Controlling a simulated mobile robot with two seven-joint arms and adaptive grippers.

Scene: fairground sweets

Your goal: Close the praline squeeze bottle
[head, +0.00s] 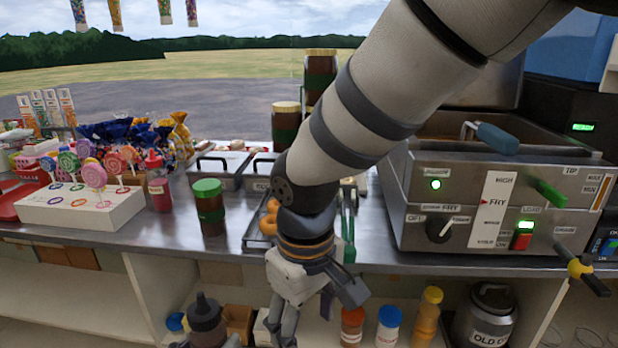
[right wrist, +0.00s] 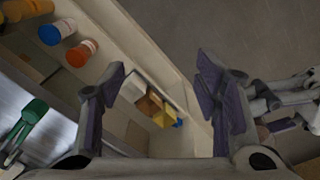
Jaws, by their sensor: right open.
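A dark brown squeeze bottle with a dark pointed top, seemingly the praline squeeze bottle (head: 207,320), stands upright at the bottom of the head view, in front of the counter. Grey finger parts of my left gripper (head: 233,341) show at its lower edge and appear to be shut on it; the rest of that gripper is cut off. I cannot tell whether its cap is separate. My right gripper (head: 283,330) hangs just right of the bottle, pointing down. In the right wrist view the right gripper (right wrist: 160,90) is open, with nothing between its fingers.
The steel counter (head: 385,255) holds a lollipop stand (head: 80,210), a red squeeze bottle (head: 158,185), a green-lidded jar (head: 208,208) and a fryer (head: 500,195). Below, the shelf holds several bottles and a lidded metal can (head: 485,318). My right arm hides part of the counter.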

